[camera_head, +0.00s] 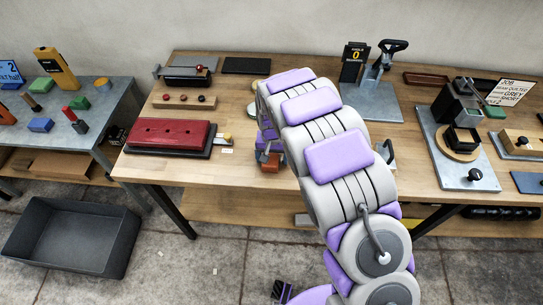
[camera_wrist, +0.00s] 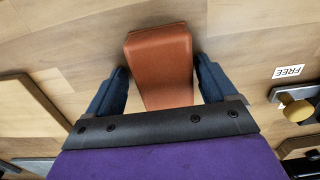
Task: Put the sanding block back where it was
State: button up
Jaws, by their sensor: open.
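A reddish-brown block (camera_wrist: 160,62), which looks like the sanding block, sits between the two fingers of my gripper (camera_wrist: 161,72) in the wrist view. Its near end is hidden by my gripper's dark crossbar. The dark blue fingers stand open, one close along each side of it; I cannot tell whether they touch it. In the head view the block (camera_head: 269,160) shows as a small brown patch below my gripper (camera_head: 268,150), at the wooden bench (camera_head: 240,176), right of the red pad. My arm covers part of the bench behind it.
A "FREE" label (camera_wrist: 289,72) and a brass knob (camera_wrist: 297,110) lie right of my gripper in the wrist view. In the head view a red upholstered pad (camera_head: 168,134) lies left, a grey press (camera_head: 375,95) behind, and a fixture plate (camera_head: 455,150) right. A dark bin (camera_head: 70,235) is on the floor.

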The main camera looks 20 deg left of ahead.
aim_at(274, 156)
jog(key=shift+s+d+f, duration=0.1)
jog(key=shift+d+f, duration=0.05)
notch_tip(274, 156, up, 12)
jog(key=p, duration=0.2)
jog(key=shift+r+p, duration=0.25)
jog(key=shift+p, duration=0.15)
jog(key=s+d+r+m, duration=0.1)
jog(key=s+d+r, duration=0.3)
jog(key=d, duration=0.3)
jog(key=s+d+r, duration=0.4)
jog(key=d+r, duration=0.1)
jog(key=d, duration=0.3)
jog(key=s+d+r+m, duration=0.1)
jog(key=s+d+r, duration=0.25)
jog(key=d, duration=0.35)
jog(key=s+d+r+g, duration=0.1)
jog(key=s+d, duration=0.3)
jog(key=s, duration=0.7)
jog(key=s+d+r, duration=0.1)
jog(key=s+d, duration=0.3)
jog(key=s, duration=0.6)
jog(key=shift+s+d+m+g, duration=0.3)
jog(key=shift+s+d+g, duration=0.05)
jog(key=shift+g, duration=0.05)
